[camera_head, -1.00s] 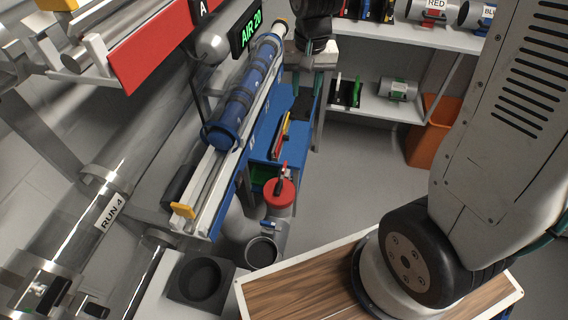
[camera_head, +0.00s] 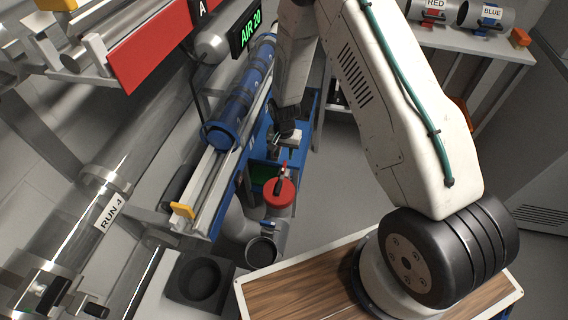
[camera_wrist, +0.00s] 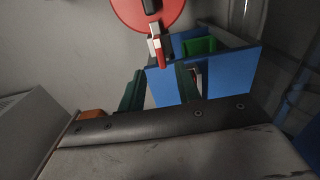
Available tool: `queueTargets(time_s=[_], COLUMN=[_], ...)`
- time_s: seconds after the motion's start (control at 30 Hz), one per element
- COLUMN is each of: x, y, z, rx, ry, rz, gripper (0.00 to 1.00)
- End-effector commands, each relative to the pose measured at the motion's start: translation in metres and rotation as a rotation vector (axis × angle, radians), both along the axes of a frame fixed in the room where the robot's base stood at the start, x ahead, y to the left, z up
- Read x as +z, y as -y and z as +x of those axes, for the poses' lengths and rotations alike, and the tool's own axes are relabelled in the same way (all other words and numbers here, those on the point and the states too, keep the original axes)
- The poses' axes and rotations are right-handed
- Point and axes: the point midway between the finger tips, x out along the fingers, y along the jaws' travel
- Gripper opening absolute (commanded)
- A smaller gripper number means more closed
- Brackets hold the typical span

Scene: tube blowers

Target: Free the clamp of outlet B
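A round red lid (camera_head: 279,192) caps a grey pipe outlet below the blue bench, with a red and dark lever on it. I take this as the outlet with the clamp; no letter B is readable. In the wrist view the red lid (camera_wrist: 146,8) is cut by the top edge. A red and white clamp lever (camera_wrist: 157,46) hangs at its lower edge. My gripper (camera_wrist: 158,85) has two dark green fingers apart, with nothing held between them. The lever lies beyond the fingertips, apart from them. In the head view my gripper (camera_head: 276,143) is just above the lid, partly hidden.
A blue bench and panel (camera_head: 262,135) stand close by my gripper, with a green bin (camera_wrist: 199,46) in the wrist view. A blue tube (camera_head: 236,105) lies on a rail to the left. An open grey pipe end (camera_head: 262,250) is below the lid.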

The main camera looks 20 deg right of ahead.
Motion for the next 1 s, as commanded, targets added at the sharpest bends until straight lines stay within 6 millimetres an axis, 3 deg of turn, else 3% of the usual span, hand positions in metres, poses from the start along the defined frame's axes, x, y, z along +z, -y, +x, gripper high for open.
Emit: queueTargets(time_s=[0.2, 0.4, 0.77, 0.9, 1.0], x=[-0.036, -0.060, -0.066, -0.066, -0.066], y=[0.000, 0.000, 0.000, 0.000, 0.000], z=[-0.001, 0.000, 0.000, 0.000, 0.000], rx=[0.001, 0.001, 0.001, 0.001, 0.001], ry=[-0.003, -0.001, 0.000, 0.000, 0.000], rz=[-0.001, 0.000, 0.000, 0.000, 0.000], gripper=[0.34, 0.34, 0.34, 0.00, 0.00])
